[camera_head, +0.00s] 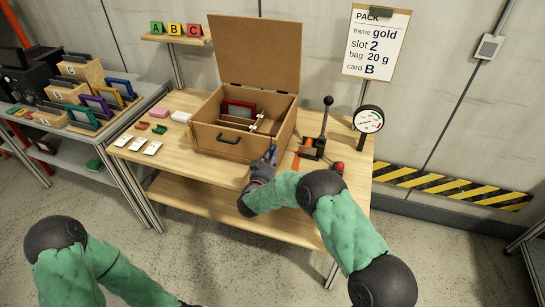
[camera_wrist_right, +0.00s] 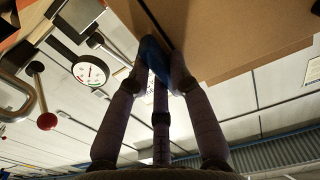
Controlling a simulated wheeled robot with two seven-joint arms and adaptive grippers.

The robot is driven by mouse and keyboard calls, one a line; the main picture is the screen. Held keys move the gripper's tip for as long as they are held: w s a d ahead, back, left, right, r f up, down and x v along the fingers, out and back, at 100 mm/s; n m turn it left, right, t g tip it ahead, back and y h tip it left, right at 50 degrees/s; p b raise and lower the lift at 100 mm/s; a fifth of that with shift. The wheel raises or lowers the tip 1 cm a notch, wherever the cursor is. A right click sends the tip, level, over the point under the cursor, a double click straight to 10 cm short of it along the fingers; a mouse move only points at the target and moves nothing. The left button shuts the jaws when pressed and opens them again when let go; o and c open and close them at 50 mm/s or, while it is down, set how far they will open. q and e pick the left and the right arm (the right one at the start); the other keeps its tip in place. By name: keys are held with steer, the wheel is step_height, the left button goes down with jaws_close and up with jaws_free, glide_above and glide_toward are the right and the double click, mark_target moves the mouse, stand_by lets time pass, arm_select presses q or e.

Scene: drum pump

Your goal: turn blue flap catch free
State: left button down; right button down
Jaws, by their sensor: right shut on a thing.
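The blue flap catch (camera_head: 272,152) is at the front right corner of the open wooden case (camera_head: 214,141). It also shows as a dark blue piece (camera_wrist_right: 154,52) in the right wrist view, against the case's brown panel. My right gripper (camera_head: 266,161) is shut on the catch, its fingers (camera_wrist_right: 157,78) on both sides of it. The fingers and hand hide part of the catch, so I cannot tell its exact angle. My left arm shows at the lower left of the head view, with its gripper out of the frame.
The case's lid (camera_head: 255,52) stands up; a red frame (camera_head: 239,108) is inside. To the right are a lever with a black knob (camera_head: 328,101), a red knob (camera_head: 338,167) and a dial gauge (camera_head: 369,119). White cards (camera_head: 138,144) lie at the table's left.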

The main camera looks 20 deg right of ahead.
steer(key=c, duration=1.1)
jaws_free()
steer(key=shift+f, duration=0.1)
steer(key=v, duration=1.2)
